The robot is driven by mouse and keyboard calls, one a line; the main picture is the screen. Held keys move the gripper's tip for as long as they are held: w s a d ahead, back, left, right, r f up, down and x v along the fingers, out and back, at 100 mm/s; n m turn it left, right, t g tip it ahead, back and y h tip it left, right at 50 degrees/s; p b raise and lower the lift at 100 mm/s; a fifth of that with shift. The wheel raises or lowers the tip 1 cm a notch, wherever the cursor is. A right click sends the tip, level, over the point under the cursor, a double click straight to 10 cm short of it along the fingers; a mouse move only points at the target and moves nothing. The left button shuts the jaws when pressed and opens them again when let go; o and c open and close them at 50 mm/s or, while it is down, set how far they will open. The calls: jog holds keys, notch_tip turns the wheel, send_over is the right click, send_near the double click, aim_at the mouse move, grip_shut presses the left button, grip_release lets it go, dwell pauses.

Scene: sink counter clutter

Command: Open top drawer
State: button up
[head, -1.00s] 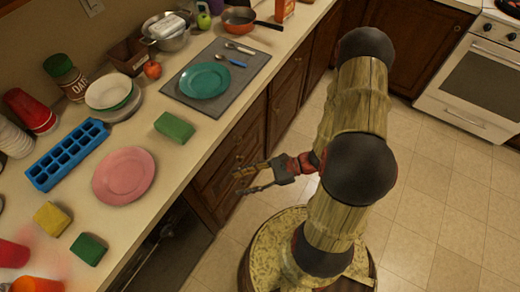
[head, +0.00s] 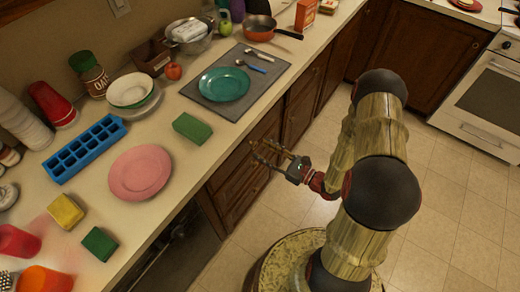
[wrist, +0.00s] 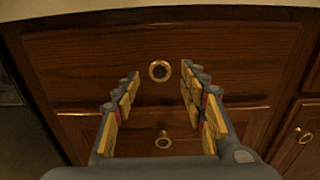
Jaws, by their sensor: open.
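The top drawer (wrist: 85,62) is a dark brown wooden front just under the counter edge, and it looks shut. Its round brass knob (wrist: 159,71) is near the middle of the wrist view. My gripper (wrist: 159,79) is open, with one finger on each side of the knob in that view and nothing between the fingers. I cannot tell how far the fingertips are from the drawer front. In the head view my gripper (head: 256,150) points at the drawer stack (head: 238,196) below the counter; the knob is hard to make out there.
A lower drawer with its own knob (wrist: 163,141) sits below, and a cabinet door with a ring knob (wrist: 305,137) is at right. The counter (head: 160,205) overhangs above, holding a pink plate (head: 140,172), a green sponge (head: 192,128) and other clutter. The tiled floor (head: 455,210) is clear.

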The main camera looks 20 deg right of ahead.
jog(key=shift+x, duration=1.2)
jog(key=shift+c, duration=0.7)
grip_shut()
